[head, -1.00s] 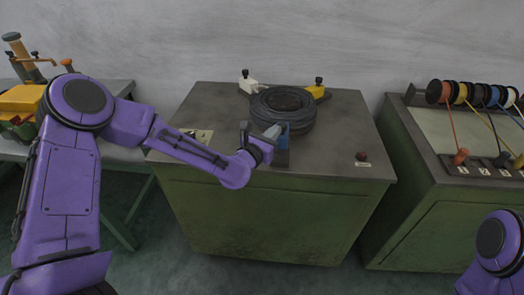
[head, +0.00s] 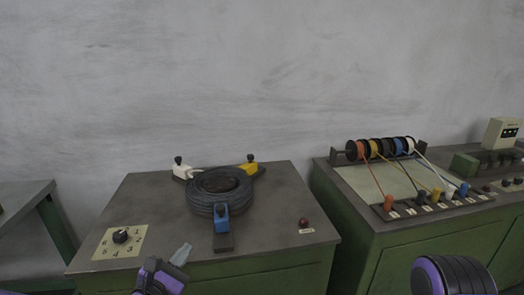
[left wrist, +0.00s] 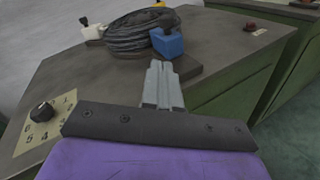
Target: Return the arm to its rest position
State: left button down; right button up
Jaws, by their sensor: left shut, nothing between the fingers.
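My left gripper (head: 181,254) shows at the bottom of the head view, low in front of the green machine table's front edge. Its grey fingers are together with nothing between them. In the left wrist view the shut fingers (left wrist: 161,86) point toward the blue clamp block (left wrist: 167,42) but stand apart from it. Most of my left arm is out of the head view. A purple and black part of my right arm shows at the lower right of the head view; my right gripper is not in view.
The machine table (head: 278,215) carries a black cable coil (head: 219,184) between white, yellow and blue (head: 221,214) clamps, a numbered dial (head: 120,236) and a red button (head: 304,222). A bench with coloured wire spools (head: 379,149) stands right. Another table (head: 22,200) stands left.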

pick_arm(q)
jog(key=s+a+f+m+g+y, duration=0.2)
jog(key=s+f+m+g, duration=0.2)
jog(key=s+f+m, duration=0.5)
jog(key=s+a+f+m+g+y, duration=0.2)
jog(key=s+f+m+g, duration=0.15)
jog(key=f+m, duration=0.6)
jog(key=s+a+f+m+g+y, duration=0.1)
jog(key=s+a+f+m+g, duration=0.1)
jog(key=s+f, duration=0.4)
jog(key=s+a+f+m+g+y, duration=0.1)
jog(key=s+a+f+m+g, duration=0.1)
jog(key=s+f+g, duration=0.2)
jog(key=s+f, duration=0.3)
jog(key=s, duration=0.4)
jog(key=shift+s+y, duration=0.2)
jog(key=shift+y, duration=0.1)
